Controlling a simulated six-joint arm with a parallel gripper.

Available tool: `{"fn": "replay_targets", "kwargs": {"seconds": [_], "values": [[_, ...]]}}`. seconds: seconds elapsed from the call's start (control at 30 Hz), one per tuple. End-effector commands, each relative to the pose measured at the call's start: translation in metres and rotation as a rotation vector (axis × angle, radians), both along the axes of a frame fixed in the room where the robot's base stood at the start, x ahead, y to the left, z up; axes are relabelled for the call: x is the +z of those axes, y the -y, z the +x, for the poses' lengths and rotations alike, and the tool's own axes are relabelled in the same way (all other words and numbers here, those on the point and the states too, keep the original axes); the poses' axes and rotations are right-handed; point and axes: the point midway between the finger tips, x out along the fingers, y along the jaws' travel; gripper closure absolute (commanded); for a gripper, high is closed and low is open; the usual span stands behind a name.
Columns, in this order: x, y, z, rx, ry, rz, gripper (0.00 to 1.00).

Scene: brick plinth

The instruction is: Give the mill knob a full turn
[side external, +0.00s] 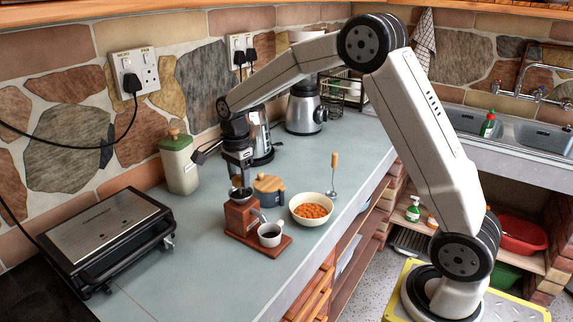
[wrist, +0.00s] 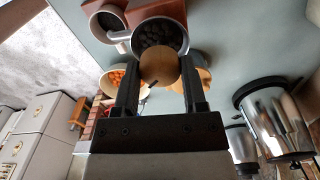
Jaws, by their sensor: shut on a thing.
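The mill (side external: 242,217) is a reddish-brown wooden box on a matching base, with a metal hopper on top. My gripper (side external: 241,180) points down right over the hopper. In the wrist view the round wooden knob (wrist: 159,66) sits between the two dark fingers of my gripper (wrist: 160,85), which is shut on it. The dark-filled hopper (wrist: 159,38) shows just beyond the knob. The knob is hidden by the gripper in the side view. A small white cup (side external: 270,235) with dark contents stands on the mill's base.
A bowl of orange pieces (side external: 311,209) and a blue pot with a wooden lid (side external: 268,189) stand close to the mill.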

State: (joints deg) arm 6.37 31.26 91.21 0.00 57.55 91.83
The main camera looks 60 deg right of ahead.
Motion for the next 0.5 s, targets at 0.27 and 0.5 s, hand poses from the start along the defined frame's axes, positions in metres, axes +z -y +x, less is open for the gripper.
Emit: {"fn": "replay_targets", "kwargs": {"seconds": [0.27,0.5], "values": [[0.0011,0.0002,0.0005,-0.263,0.003,-0.001,1.00],[0.0011,0.0003,0.0006,-0.465,0.003,-0.001,1.00]]}}
